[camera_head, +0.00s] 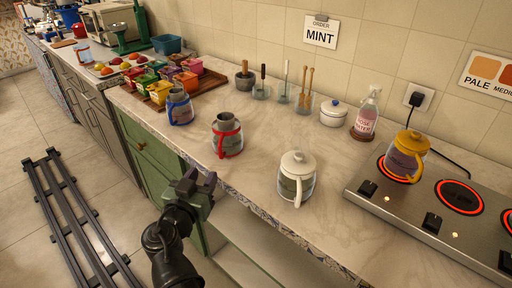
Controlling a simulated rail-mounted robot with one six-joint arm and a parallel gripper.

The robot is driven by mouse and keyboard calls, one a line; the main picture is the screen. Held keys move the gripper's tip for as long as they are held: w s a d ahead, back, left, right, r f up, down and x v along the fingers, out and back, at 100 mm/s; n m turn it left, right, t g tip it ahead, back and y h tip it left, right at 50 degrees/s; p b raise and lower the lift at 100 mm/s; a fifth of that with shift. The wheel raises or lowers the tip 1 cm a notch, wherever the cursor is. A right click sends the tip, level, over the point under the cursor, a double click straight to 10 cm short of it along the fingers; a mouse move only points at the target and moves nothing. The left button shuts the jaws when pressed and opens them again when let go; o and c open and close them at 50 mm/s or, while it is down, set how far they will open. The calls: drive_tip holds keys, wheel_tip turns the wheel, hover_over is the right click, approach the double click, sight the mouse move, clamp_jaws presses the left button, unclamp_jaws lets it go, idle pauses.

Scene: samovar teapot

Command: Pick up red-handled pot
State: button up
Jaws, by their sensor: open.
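The red-handled pot (227,139) stands upright on the counter, left of the middle of the picture. It has a grey body with a red band, and its red handle faces the front left. My gripper (196,184) is open and empty, in front of the counter's edge and below and to the left of the pot. It is apart from the pot. Part of the jaws is dark and hard to make out.
A blue-handled pot (179,107) stands behind left, and a white pot (297,178) stands to the right. A yellow pot (406,156) sits on the glowing stove (440,225). Colored boxes on a tray stand at the back left. Counter around the red-handled pot is clear.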

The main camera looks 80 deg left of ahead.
sight(220, 155)
drive_tip(key=shift+m+t, duration=0.4)
drive_tip(key=x, duration=1)
drive_tip(key=shift+a+f, duration=0.15)
drive_tip(key=shift+f, duration=0.2)
clamp_jaws()
